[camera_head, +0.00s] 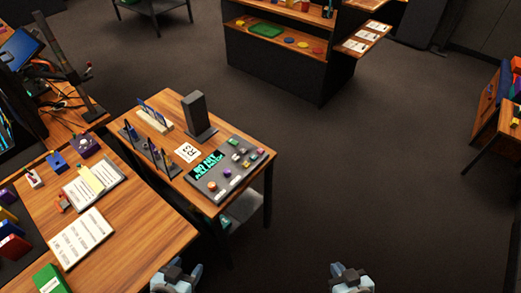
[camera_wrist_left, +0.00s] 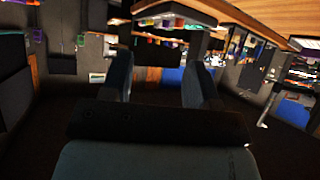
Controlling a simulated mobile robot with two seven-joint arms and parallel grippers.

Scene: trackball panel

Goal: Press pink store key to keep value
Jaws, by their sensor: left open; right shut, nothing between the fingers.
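A dark grey trackball panel (camera_head: 207,187) lies on a small wooden table in the head view, with a display of bright green text on its left part. Several small coloured keys (camera_head: 246,155) cluster at its far right end; they are too small to tell surely which is the pink store key. My left gripper (camera_head: 178,276) is at the bottom of the head view, well short of the panel; its fingers stand apart and empty in the left wrist view (camera_wrist_left: 160,75). My right gripper (camera_head: 351,278) is shut and empty at the bottom right, far from the panel.
The small table (camera_head: 262,158) also bears a dark upright stand (camera_head: 195,112), a white card (camera_head: 187,152) and racks. A larger wooden desk (camera_head: 140,225) with papers (camera_head: 82,240) adjoins at left. A shelf unit (camera_head: 275,75) stands behind. Open floor (camera_head: 380,170) lies right.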

